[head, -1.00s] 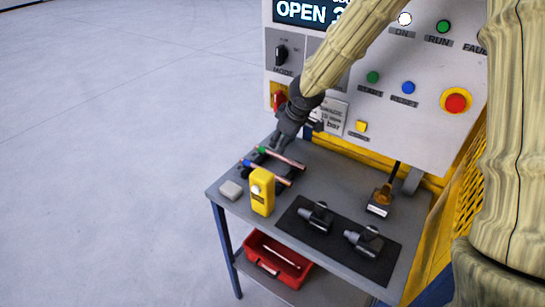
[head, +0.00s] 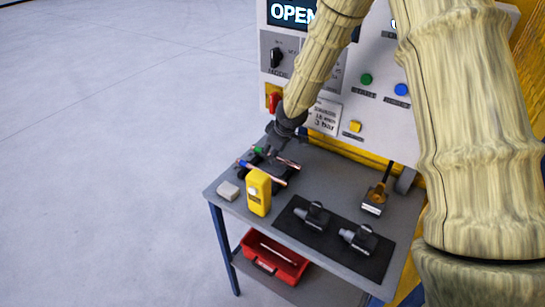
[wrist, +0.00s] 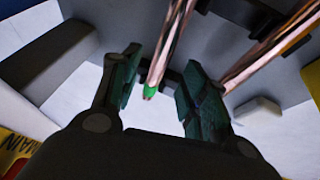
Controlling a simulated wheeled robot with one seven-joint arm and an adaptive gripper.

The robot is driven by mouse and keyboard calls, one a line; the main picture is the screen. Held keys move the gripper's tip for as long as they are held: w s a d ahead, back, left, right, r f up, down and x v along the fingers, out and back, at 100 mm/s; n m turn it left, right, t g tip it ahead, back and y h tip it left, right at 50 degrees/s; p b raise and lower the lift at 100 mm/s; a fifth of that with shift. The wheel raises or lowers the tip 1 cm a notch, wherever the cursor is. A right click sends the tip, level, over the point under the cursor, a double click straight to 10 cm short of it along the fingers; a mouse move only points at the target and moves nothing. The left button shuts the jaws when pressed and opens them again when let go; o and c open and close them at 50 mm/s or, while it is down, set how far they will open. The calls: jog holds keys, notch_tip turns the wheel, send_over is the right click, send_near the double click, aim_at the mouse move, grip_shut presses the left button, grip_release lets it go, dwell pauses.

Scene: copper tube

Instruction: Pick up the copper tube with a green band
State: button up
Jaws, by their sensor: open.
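The copper tube with a green band (wrist: 172,45) runs between the two fingers of my gripper (wrist: 161,70) in the wrist view. Its green-banded end points toward the palm, and space shows between the tube and each finger. In the head view its copper end (head: 289,163) and green band show, while my gripper (head: 273,147) over it hides part of it. The jaws are open. A second copper tube, with a blue band (head: 246,164), lies beside it, nearer the table's front. In the wrist view this second tube (wrist: 268,48) is right of the right finger.
Both tubes lie on a dark rack on the grey table (head: 325,172). A yellow device (head: 258,193) and a pale block (head: 228,191) stand in front. Black fittings (head: 313,216) lie on a dark mat to the right. The control panel (head: 372,105) rises behind.

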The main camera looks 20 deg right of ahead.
jog(key=shift+x, duration=1.2)
grip_shut()
